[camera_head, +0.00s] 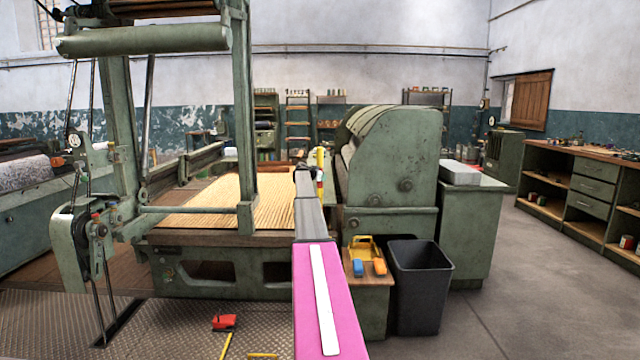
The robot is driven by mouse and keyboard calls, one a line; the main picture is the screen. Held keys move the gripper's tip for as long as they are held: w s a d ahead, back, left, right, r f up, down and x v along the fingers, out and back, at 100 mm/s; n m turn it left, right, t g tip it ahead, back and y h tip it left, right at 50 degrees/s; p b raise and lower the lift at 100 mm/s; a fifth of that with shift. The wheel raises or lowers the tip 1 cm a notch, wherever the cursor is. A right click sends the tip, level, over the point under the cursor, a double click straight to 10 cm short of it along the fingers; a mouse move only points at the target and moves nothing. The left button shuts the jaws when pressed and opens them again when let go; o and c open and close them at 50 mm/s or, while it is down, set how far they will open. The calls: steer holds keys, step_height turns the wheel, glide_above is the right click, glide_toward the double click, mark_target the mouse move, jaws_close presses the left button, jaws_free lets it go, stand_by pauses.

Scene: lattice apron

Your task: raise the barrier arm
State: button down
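My arm, magenta with a white stripe and then grey, reaches forward from the bottom middle. Its far dark end, which seems to be my gripper (304,174), is small and seen from behind, so its fingers cannot be made out. Just right of it stands a thin upright yellow and red piece (320,160), partly hidden by my arm. I cannot tell whether it is part of the barrier arm or whether my gripper touches it. No other clear barrier arm shows.
A green loom-like machine (200,262) with a slatted bed fills the left and middle. A green rounded machine (395,160), a small wooden stand (369,280) and a black bin (420,290) stand right of my arm. A red object (225,322) lies on the floor. Floor at right is clear.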

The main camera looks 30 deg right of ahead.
steer(key=shift+w+d, duration=0.35)
steer(key=shift+w, duration=0.2)
steer(key=shift+w+d, duration=0.35)
steer(key=shift+w, duration=0.2)
steer(key=shift+w, duration=0.1)
steer(key=c, duration=0.7)
jaws_free()
steer(key=shift+c, duration=0.2)
steer(key=v, duration=1.1)
steer(key=shift+r, duration=0.2)
